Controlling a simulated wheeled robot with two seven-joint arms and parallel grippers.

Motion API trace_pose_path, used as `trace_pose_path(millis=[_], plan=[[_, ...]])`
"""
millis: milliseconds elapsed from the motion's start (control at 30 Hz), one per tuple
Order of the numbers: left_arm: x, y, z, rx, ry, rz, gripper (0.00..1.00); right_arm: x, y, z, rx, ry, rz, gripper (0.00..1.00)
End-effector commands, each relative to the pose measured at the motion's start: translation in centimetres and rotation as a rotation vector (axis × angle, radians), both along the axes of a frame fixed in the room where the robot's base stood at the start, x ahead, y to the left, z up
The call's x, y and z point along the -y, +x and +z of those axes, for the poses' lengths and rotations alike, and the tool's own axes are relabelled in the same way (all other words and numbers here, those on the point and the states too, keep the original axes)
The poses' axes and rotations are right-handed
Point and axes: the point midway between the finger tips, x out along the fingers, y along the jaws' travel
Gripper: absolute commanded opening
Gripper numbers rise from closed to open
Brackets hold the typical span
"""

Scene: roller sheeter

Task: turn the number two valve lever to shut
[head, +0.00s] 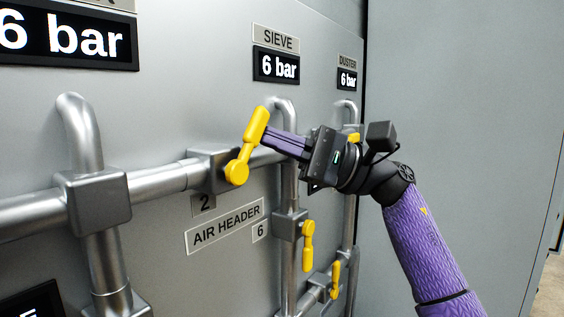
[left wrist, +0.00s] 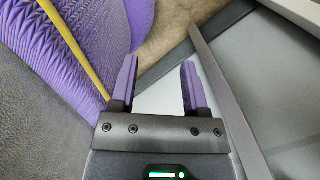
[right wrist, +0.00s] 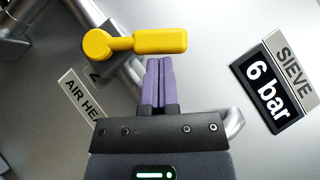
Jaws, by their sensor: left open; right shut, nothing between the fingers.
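The number two valve lever (head: 247,146) is yellow and sits on the horizontal pipe above the plate marked 2 (head: 205,204). Its handle points up and slightly right from its round hub. My right gripper (head: 268,141) is shut and empty, with its fingertips close beside the handle on the right. In the right wrist view the lever (right wrist: 140,42) lies just beyond the closed fingertips (right wrist: 158,62); I cannot tell whether they touch. My left gripper (left wrist: 157,80) is open and empty, away from the panel, and does not show in the head view.
The AIR HEADER label (head: 224,227) is below the pipe. Another yellow lever (head: 308,245) is by the plate marked 6 (head: 260,231), and a further one (head: 336,279) is lower right. The SIEVE display (head: 276,66) reads 6 bar. Pipes stand out from the panel.

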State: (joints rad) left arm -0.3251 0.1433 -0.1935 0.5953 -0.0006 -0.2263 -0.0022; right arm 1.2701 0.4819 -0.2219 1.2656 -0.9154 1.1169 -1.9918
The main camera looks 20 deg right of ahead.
Motion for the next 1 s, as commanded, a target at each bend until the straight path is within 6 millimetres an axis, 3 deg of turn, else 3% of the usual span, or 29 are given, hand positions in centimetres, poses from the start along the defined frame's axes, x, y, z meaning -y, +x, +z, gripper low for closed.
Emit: trace_pose_path(millis=[400,700,1000], plan=[[0.9,1.9,2.6,0.042,-0.017,-0.005,0.59,-1.1,-1.0,2.5,0.221,-0.280,0.001,0.00],[2.1,3.0,3.9,0.069,-0.037,-0.001,0.59,-1.8,-1.5,3.0,0.317,-0.404,0.000,0.00],[2.7,2.8,4.3,0.068,-0.047,0.004,0.59,-2.1,-1.6,3.0,0.354,-0.453,0.001,0.00]])
